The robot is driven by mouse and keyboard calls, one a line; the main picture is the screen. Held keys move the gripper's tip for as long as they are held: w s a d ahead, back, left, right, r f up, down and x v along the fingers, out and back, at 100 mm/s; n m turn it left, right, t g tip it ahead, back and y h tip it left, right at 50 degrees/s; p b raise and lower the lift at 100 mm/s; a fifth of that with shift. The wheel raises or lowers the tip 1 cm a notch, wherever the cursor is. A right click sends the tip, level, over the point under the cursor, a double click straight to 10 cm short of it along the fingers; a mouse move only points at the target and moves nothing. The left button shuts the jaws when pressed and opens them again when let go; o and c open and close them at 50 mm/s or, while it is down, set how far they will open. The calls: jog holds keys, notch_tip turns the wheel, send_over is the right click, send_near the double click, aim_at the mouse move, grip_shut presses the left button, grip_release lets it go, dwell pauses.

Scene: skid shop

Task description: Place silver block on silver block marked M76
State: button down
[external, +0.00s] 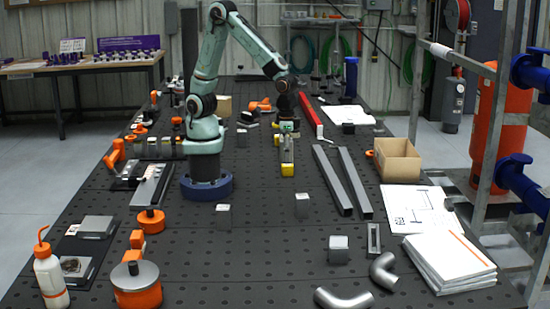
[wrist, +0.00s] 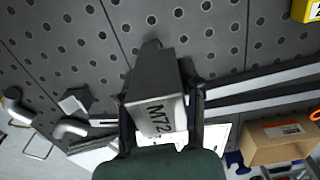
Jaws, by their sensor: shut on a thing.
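My gripper (wrist: 162,115) is shut on a silver block (wrist: 160,85) that reads M72 on the face toward the camera, one finger on each side. In the external view my gripper (external: 287,126) hangs above the middle of the table, by the level; the held block is hard to make out there. Silver blocks stand apart on the table: one at front right (external: 339,249), one near the middle (external: 302,205), and a low one by my base (external: 223,212). A silver block (wrist: 75,101) also shows at left in the wrist view. I cannot read M76 on any block.
Two long silver bars (external: 342,182), an open cardboard box (external: 397,160), papers (external: 448,262) and pipe elbows (external: 345,298) lie to the right. The dark perforated table (external: 255,238) is bare around the middle block.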

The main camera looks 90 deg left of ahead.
send_over(302, 196)
notch_tip(302, 196, down, 6)
jog(key=shift+s+a+r, duration=0.1)
jog(key=shift+a, duration=0.05)
jog(key=shift+f, duration=1.65)
jog(key=shift+f, duration=0.1)
jog(key=c, duration=0.6)
grip_release()
jog(key=shift+f, duration=0.1)
jog(key=shift+c, duration=0.2)
notch_tip(302, 196, up, 12)
jog(key=s+a+r, duration=0.3)
jog(key=a, duration=0.3)
jog(key=s+a+r, duration=0.3)
jog(key=s+a, duration=0.1)
jog(key=a, duration=0.3)
jog(key=s+a+n, duration=0.1)
jog(key=s+a, duration=0.5)
jog(key=s, duration=0.3)
jog(key=shift+a+y, duration=0.25)
jog(key=shift+y, duration=0.15)
